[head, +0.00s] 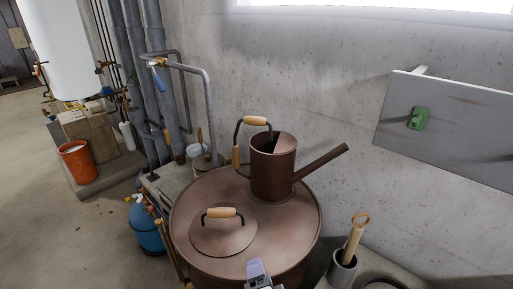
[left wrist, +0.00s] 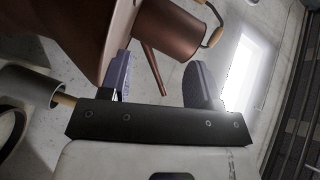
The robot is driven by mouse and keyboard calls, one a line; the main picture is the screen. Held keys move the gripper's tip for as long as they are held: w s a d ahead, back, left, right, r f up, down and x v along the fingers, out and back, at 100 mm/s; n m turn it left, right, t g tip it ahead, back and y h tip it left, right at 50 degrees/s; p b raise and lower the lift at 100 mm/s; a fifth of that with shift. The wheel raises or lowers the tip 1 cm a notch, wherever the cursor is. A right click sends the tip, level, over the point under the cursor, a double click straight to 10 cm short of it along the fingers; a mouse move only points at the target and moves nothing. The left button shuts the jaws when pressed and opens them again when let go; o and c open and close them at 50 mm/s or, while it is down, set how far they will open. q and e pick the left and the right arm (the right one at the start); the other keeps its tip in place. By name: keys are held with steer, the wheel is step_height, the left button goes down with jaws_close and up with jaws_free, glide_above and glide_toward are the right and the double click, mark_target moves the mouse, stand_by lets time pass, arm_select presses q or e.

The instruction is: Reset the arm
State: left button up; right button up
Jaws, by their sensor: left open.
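My left gripper (head: 258,270) shows at the bottom edge of the head view, in front of the near rim of a large copper drum (head: 290,235). In the left wrist view my left gripper (left wrist: 160,80) has its two fingers spread apart with nothing held between them. A copper can (head: 273,175) with a long spout and wood-gripped handles stands upright on the drum, apart from the gripper. The can also shows in the left wrist view (left wrist: 168,35), beyond the fingers. My right gripper is in neither view.
A lid (head: 222,238) with a wooden handle lies on the drum. A grey cup (head: 342,269) holding a wooden-handled tool stands at the right. A grey wall panel (head: 455,130), blue tank (head: 147,232) and orange bucket (head: 77,163) surround it.

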arm_select(q)
steer(key=s+a+f+n+g+h, duration=0.2)
steer(key=s+a+f+n+g, duration=0.4)
steer(key=s+a, duration=0.4)
steer(key=s+a+f+n+g+h, duration=0.2)
steer(key=s+a+f+n+g, duration=0.25)
steer(key=s+a+f, duration=0.45)
steer(key=s+a+f+g+y, duration=0.1)
steer(key=s+a+f, duration=0.15)
steer(key=s, duration=0.25)
steer(key=s+a+f+g, duration=0.1)
steer(key=s+f, duration=0.2)
steer(key=s, duration=0.2)
step_height(320, 180, up, 13)
steer(key=s+p, duration=0.1)
steer(key=p, duration=1.2)
steer(key=shift+d+r, duration=0.1)
